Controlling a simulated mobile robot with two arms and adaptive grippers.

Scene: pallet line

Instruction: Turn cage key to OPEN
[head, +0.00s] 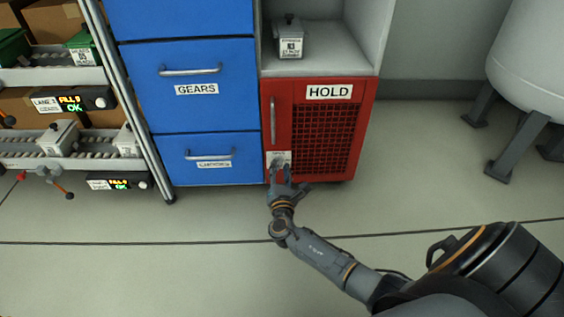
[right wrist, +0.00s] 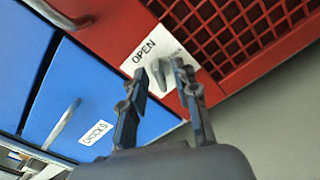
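The red cage (head: 315,130) with a HOLD label and mesh door stands in the middle of the head view. Its white key plate (head: 279,156) is low on the left of the door. In the right wrist view the plate (right wrist: 143,48) reads OPEN, and the grey key (right wrist: 162,75) sits on it. My right gripper (head: 288,172) is at the plate. In the right wrist view its two fingers (right wrist: 160,85) are apart, with the key between or just beyond their tips; I cannot tell if they touch it. My left gripper is not in view.
Blue drawers (head: 195,90) with bar handles stand left of the cage. A grey box (head: 290,40) sits on the shelf above it. Roller lanes (head: 60,150) with several boxes are at far left. A white tank (head: 540,60) on grey legs stands right. Floor before the cage is clear.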

